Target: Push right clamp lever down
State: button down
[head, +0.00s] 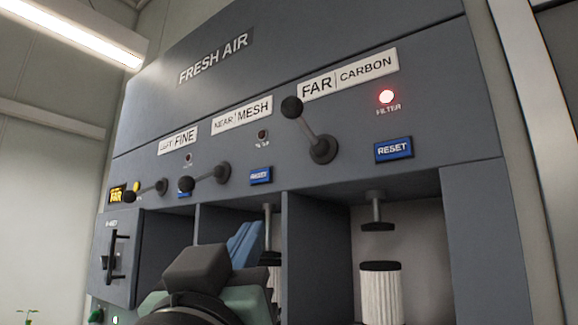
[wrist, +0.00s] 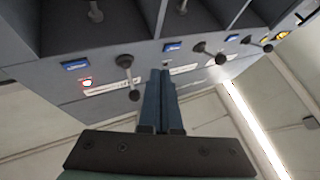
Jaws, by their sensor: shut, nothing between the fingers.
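The right clamp lever (head: 308,132), under the FAR CARBON label, is raised, its black knob (head: 291,107) up and left of its pivot. In the wrist view the lever (wrist: 129,78) is just left of my fingers, with a gap between them. My gripper (head: 245,238) shows as blue fingers below the middle reset button. In the wrist view my gripper (wrist: 161,72) is shut and empty, fingers side by side. Part of it is hidden behind my wrist in the head view.
The middle lever (head: 205,178) and left lever (head: 148,190) point left, nearly level. A red filter light (head: 387,97) glows above the right blue reset button (head: 394,149). Below, a clamp plunger (head: 376,212) hangs above a white pleated filter (head: 381,295), with a gap. Dividers (head: 318,255) separate the bays.

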jog(key=s+a+r+m+g+h+p, duration=0.1)
jog(key=r+m+g+h+p, duration=0.1)
jog(key=r, duration=0.9)
jog(key=s+a+r+m+g+h+p, duration=0.1)
jog(key=r+g+h+p, duration=0.4)
jog(key=r, duration=0.6)
jog(key=shift+s+a+r+m+p, duration=0.15)
jog(key=shift+s+a+m+p, duration=0.2)
jog(key=shift+s+m+p, duration=0.65)
jog(key=shift+w+n+p, duration=0.3)
jog(key=shift+w, duration=0.05)
notch_tip(320, 180, up, 2)
jog(key=p, duration=0.7)
send_over(300, 119)
jog(key=s+a, duration=0.1)
jog(key=a, duration=0.2)
jog(key=shift+s+d+h, duration=0.1)
jog(key=shift+d+h, duration=0.1)
jog(key=shift+h, duration=0.1)
jog(key=shift+s+f+p, duration=0.2)
jog(key=shift+s+f, duration=0.05)
jog(key=shift+f, duration=0.85)
jog(key=shift+s+f+p, duration=0.2)
jog(key=shift+s+f, duration=0.05)
jog(key=shift+f, duration=0.85)
jog(key=shift+f, duration=0.1)
